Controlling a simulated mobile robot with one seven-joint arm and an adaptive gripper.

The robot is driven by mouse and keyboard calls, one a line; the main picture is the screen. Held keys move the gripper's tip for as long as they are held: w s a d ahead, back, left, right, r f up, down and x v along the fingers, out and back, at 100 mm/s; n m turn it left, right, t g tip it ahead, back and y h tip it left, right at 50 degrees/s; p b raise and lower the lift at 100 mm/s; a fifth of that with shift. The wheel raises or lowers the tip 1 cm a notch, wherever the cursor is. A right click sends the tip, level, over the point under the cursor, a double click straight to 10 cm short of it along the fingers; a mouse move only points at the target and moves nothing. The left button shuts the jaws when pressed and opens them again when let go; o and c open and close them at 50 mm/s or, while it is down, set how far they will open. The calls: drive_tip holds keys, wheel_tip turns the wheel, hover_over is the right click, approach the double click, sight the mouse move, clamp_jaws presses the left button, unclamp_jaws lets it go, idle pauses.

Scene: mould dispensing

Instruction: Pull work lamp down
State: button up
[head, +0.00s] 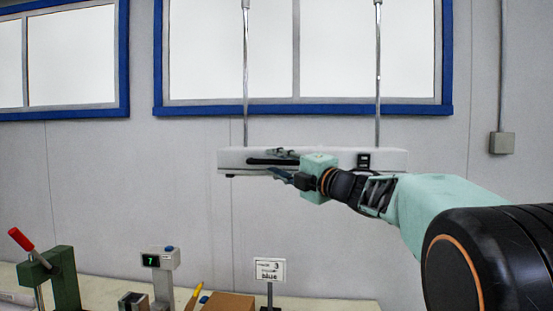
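The work lamp (395,159) is a long white bar hanging level from two thin metal rods, in front of the wall and above the bench. A dark handle bar (262,161) runs along the left part of its front. My gripper (280,166) reaches in from the right at the lamp's front, with its fingers pointing left at the right end of the handle. One finger shows above the handle's line and one below, with a gap between their tips. The gripper partly hides the handle, so I cannot tell whether it touches it.
On the bench (345,305) below stand a green press with a red lever (62,280), a device with a green display (160,262), a small sign (270,270) and a brown box (228,302). Blue-framed windows and a wall box (502,143) are behind. Space between lamp and bench is clear.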

drive_tip(key=shift+w+a, duration=0.15)
drive_tip(key=shift+a, duration=0.05)
clamp_jaws()
idle(0.4)
wheel_tip(320, 180, down, 31)
drive_tip(key=b, duration=2.6)
drive_tip(key=shift+b, duration=0.4)
unclamp_jaws()
drive_tip(key=shift+r, duration=0.15)
